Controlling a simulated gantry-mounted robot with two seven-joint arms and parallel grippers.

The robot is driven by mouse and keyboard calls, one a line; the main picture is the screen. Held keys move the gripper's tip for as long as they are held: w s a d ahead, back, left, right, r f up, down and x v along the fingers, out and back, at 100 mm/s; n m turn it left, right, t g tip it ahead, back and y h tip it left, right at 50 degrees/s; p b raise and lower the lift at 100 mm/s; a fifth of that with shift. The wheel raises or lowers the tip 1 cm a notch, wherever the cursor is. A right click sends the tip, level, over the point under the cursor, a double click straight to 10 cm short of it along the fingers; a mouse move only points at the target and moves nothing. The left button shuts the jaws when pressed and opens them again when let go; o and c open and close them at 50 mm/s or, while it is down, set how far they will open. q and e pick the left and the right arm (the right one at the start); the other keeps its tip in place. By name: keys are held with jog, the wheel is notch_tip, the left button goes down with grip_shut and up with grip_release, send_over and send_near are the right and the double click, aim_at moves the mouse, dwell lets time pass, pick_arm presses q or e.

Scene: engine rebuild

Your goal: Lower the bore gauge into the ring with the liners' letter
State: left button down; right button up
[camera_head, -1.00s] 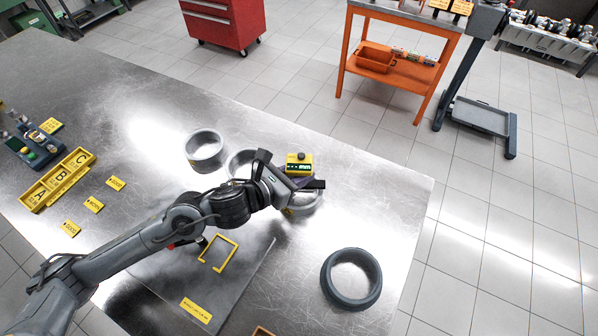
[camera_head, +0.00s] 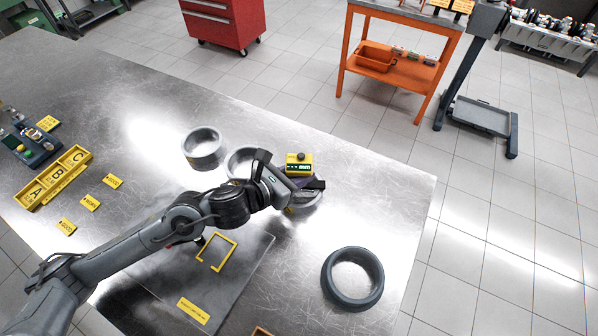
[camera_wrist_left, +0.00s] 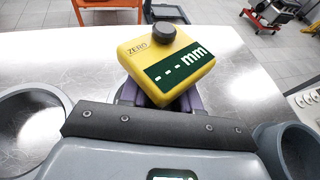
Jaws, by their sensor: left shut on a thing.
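The bore gauge has a yellow head (camera_head: 299,163) with a black knob and a green display showing dashes and "mm". It also shows in the left wrist view (camera_wrist_left: 165,62). My left gripper (camera_head: 306,184) is shut on the gauge below its head. A grey ring (camera_head: 303,203) lies under the gripper, partly covered; whether the gauge's lower end is inside it is hidden. Two more grey rings, one at the back (camera_head: 203,148) and one half behind my arm (camera_head: 238,163), stand to the left. I cannot read a letter on any ring. My right gripper is out of view.
A darker, thicker ring (camera_head: 352,278) lies near the table's right edge. A yellow tray (camera_head: 38,196) lettered A, B, C and several yellow tags lie at left. A grey mat (camera_head: 243,282) with a yellow outline lies in front of my arm. The table's back right is bare.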

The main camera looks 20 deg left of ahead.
pick_arm(q)
jog(key=shift+f+b, duration=0.1)
jog(key=shift+b, duration=0.2)
jog(key=c, duration=0.7)
grip_release()
jog(key=shift+c, duration=0.2)
jog(key=shift+f, duration=0.15)
jog(key=v, duration=1.1)
